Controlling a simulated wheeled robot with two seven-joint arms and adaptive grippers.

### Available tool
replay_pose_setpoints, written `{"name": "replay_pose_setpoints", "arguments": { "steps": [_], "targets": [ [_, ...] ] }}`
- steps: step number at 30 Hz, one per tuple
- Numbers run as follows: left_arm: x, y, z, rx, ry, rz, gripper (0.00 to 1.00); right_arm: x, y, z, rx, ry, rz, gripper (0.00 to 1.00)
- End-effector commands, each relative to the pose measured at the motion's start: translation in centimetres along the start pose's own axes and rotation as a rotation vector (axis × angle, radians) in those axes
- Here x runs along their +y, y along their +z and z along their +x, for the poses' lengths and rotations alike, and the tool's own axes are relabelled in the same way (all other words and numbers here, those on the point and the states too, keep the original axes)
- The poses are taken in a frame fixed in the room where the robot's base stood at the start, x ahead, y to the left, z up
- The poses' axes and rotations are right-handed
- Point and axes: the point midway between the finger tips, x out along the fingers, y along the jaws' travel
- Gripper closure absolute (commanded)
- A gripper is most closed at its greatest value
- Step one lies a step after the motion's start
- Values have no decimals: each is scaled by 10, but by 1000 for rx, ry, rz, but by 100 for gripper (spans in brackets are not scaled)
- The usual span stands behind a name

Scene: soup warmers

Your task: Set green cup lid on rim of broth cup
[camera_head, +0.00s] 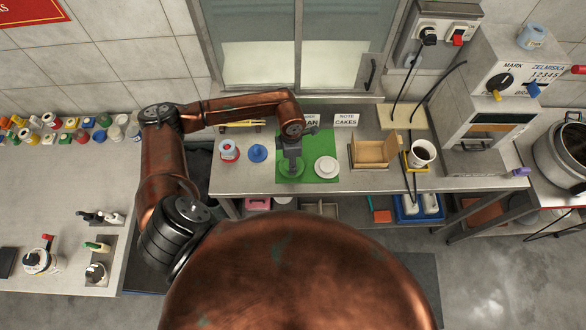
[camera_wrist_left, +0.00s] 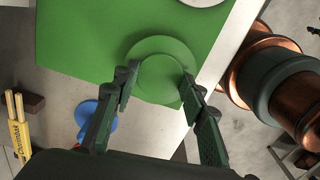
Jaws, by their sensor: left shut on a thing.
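The green cup lid (camera_head: 291,168) is a round disc with a raised middle, over the green mat on the counter. My left gripper (camera_head: 291,152) comes down onto it from above. In the left wrist view, the fingers (camera_wrist_left: 158,86) sit on either side of the raised middle of the lid (camera_wrist_left: 160,72), shut on it. I cannot tell whether the lid touches the mat. A white cup with dark contents (camera_head: 422,153), which looks like the broth cup, stands uncovered at the right on a yellow-edged base. My right gripper is not in view.
A white lid (camera_head: 326,167) lies on the green mat (camera_head: 322,140). A blue lid (camera_head: 258,153) and a small red-and-blue cup (camera_head: 229,150) stand to the left. An open wooden box (camera_head: 374,150) stands between the mat and the white cup. Dark cables hang near that cup.

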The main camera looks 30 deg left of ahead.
Motion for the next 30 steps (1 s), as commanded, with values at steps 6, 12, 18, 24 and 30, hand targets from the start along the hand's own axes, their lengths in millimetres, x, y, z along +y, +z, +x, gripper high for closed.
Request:
{"name": "replay_pose_setpoints", "arguments": {
  "steps": [6, 12, 18, 24, 30],
  "targets": [
    [0, 0, -7, -1, 1, 0, 88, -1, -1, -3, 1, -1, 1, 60],
    [0, 0, -20, 0, 1, 1, 88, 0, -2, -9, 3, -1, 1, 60],
    [0, 0, -31, 0, 1, 0, 88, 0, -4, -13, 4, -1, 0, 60],
    [0, 0, -35, 1, 0, 0, 88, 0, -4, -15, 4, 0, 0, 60],
    [0, 0, -35, 0, 0, 0, 88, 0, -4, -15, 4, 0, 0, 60]
  ]
}}
